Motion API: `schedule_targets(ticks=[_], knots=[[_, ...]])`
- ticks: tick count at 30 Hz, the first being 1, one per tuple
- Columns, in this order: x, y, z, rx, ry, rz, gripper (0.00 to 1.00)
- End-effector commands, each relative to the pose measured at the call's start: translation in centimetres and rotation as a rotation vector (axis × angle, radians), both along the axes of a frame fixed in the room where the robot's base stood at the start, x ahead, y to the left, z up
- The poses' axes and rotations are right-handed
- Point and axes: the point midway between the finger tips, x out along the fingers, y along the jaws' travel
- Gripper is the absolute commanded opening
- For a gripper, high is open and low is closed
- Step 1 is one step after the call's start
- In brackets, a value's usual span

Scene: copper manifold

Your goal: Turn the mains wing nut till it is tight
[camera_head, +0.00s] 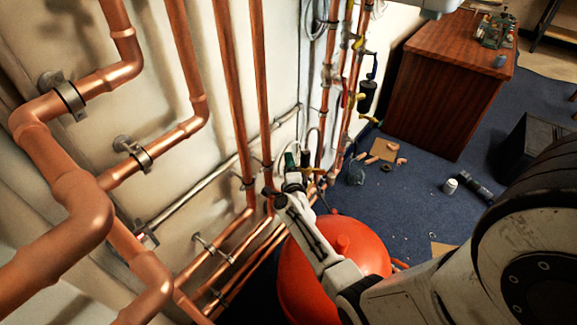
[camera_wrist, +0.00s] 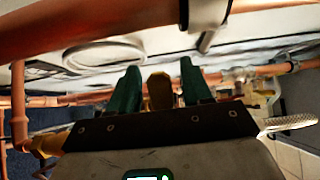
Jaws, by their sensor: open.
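A brass-coloured piece (camera_wrist: 158,92) shows between my fingers in the wrist view; it may be the mains wing nut, but its wings cannot be made out. My gripper (camera_wrist: 159,68) has two green fingers, one on each side of this piece, with visible gaps. In the head view my gripper (camera_head: 297,163) is at the low end of the upright copper pipes, beside a small brass fitting (camera_head: 306,160). My gripper is open. The wrist housing hides the lower part of the piece.
Large copper pipes (camera_head: 75,205) run along the wall at left. A red rounded vessel (camera_head: 345,245) stands below my arm. A wooden cabinet (camera_head: 435,95) is at back right. Loose parts, including a white cup-like item (camera_head: 450,186), lie on the blue floor. A copper pipe (camera_wrist: 90,32) crosses above my fingers.

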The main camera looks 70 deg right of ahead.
Motion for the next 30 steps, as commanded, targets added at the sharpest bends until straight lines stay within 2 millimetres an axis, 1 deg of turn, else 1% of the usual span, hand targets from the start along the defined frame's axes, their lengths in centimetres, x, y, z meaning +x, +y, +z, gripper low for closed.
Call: schedule_targets(ticks=[3, 11, 14, 27, 30], knots=[[0.32, -0.5, -0.03, 0.0, 0.0, 0.0, 0.49], [0.37, -0.56, 0.02, 0.0, 0.0, 0.001, 0.49], [0.36, -0.55, 0.02, 0.0, 0.0, 0.001, 0.41], [0.35, -0.54, -0.01, 0.001, 0.001, 0.001, 0.0], [0.35, -0.53, -0.02, 0.001, 0.001, 0.001, 0.0]])
